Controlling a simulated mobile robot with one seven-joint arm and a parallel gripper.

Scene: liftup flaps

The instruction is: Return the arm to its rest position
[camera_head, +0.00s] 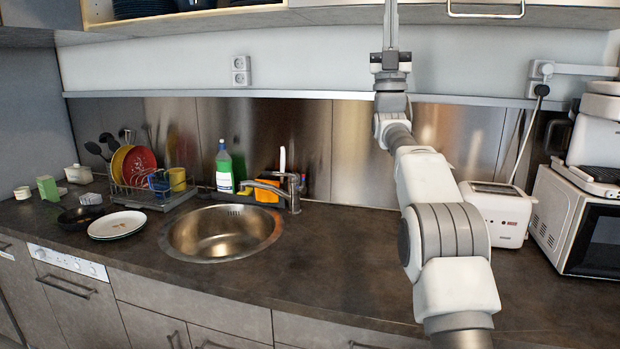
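My arm (449,230) reaches up from the bottom right, over the worktop and in front of the backsplash. My gripper (391,8) points upward at the top of the picture, in front of the underside of the upper cabinets. Its fingers show as a narrow upright shape that runs to the top edge. Whether they are apart or closed is not clear, and I see nothing held.
An upper cabinet (340,16) runs along the top, with a bar handle (485,12) right of my gripper. Below are a sink (222,232), a dish rack (150,193), a green bottle (224,170), a toaster (500,213) and a microwave (575,225). The worktop's middle front is clear.

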